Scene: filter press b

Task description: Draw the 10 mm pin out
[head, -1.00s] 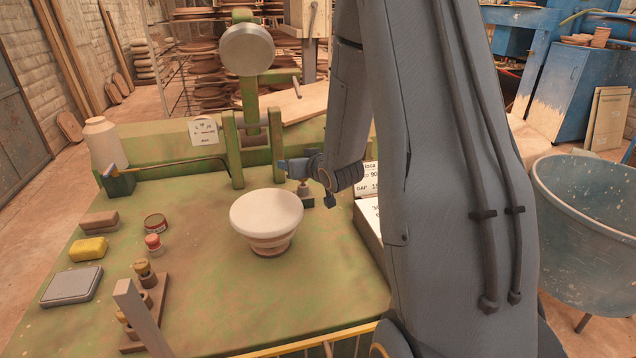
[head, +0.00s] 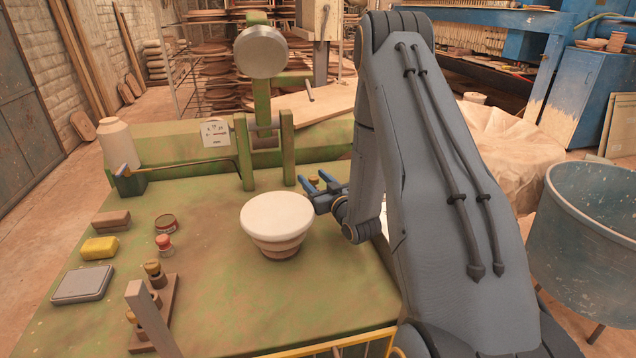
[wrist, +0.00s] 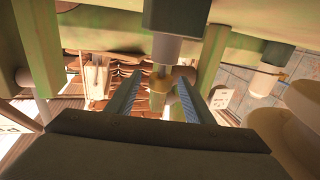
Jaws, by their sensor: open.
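My gripper (head: 312,178) is open at the back of the green bench, behind and right of the bowl. A small brass-coloured knob (head: 314,181) shows between its fingers in the head view. No size marking is readable on this pin. A wooden rack (head: 167,300) at the front left holds several brass-topped pieces.
A white-topped bowl (head: 276,217) stands close to the gripper. Two green posts (head: 288,148) rise just behind left. A yellow block (head: 100,248), grey slab (head: 82,285) and small tins (head: 166,224) lie at left.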

